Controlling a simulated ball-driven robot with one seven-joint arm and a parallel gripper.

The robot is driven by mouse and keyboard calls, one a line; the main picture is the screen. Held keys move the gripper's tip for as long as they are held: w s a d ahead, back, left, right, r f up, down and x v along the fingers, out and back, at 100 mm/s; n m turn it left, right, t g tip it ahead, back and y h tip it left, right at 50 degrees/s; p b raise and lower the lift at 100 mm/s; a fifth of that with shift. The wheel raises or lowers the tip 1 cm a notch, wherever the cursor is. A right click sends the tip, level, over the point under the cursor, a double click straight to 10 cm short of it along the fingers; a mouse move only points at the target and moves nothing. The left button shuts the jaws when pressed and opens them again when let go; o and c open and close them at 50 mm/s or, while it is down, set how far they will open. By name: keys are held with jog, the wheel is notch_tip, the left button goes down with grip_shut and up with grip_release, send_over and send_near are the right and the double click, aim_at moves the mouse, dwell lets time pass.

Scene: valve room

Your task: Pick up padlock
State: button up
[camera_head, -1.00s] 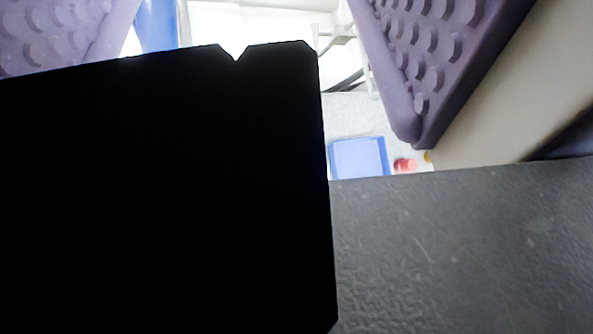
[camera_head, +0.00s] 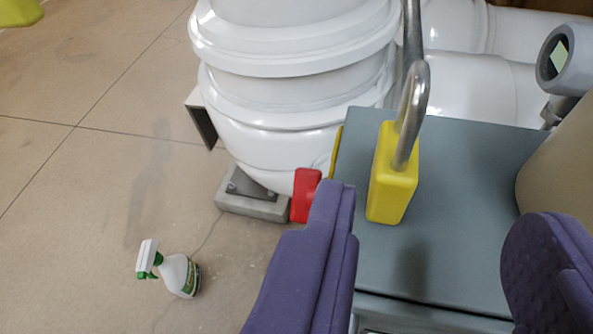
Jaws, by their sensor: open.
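The padlock (camera_head: 392,175) has a yellow body and a steel shackle that stands up and leans to the right. It shows against the grey-blue top of a box (camera_head: 470,190); I cannot tell whether its base touches that top. My gripper (camera_head: 435,208) is open, with purple fingers at the lower middle and lower right. The padlock shows beyond the gap, nearer the left finger, and nothing is seen between the fingers. A dark shadow lies on the box top below the padlock.
Large white pipes (camera_head: 300,80) stand behind the box. A red piece (camera_head: 304,195) is partly hidden by my left finger. A spray bottle (camera_head: 180,273) is on the tan floor at left. A grey round gauge (camera_head: 567,60) is at upper right. The left floor is mostly clear.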

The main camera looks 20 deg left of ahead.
aim_at(421, 92)
jog(key=b+x, duration=0.1)
jog(key=x, duration=0.1)
jog(key=b+x, duration=0.1)
jog(key=x, duration=0.2)
jog(key=b+x, duration=0.1)
jog(key=x, duration=0.1)
jog(key=shift+w+a+f, duration=0.2)
jog(key=shift+a+f, duration=0.2)
jog(key=shift+f, duration=0.15)
jog(key=shift+r, duration=0.1)
grip_shut()
jog(key=shift+r, duration=0.1)
notch_tip(421, 92, up, 4)
jog(key=p, duration=0.2)
jog(key=shift+p, duration=0.35)
jog(key=s+a, duration=0.9)
jog(key=s, duration=0.4)
jog(key=shift+s+r, duration=0.2)
jog(key=shift+r, duration=0.2)
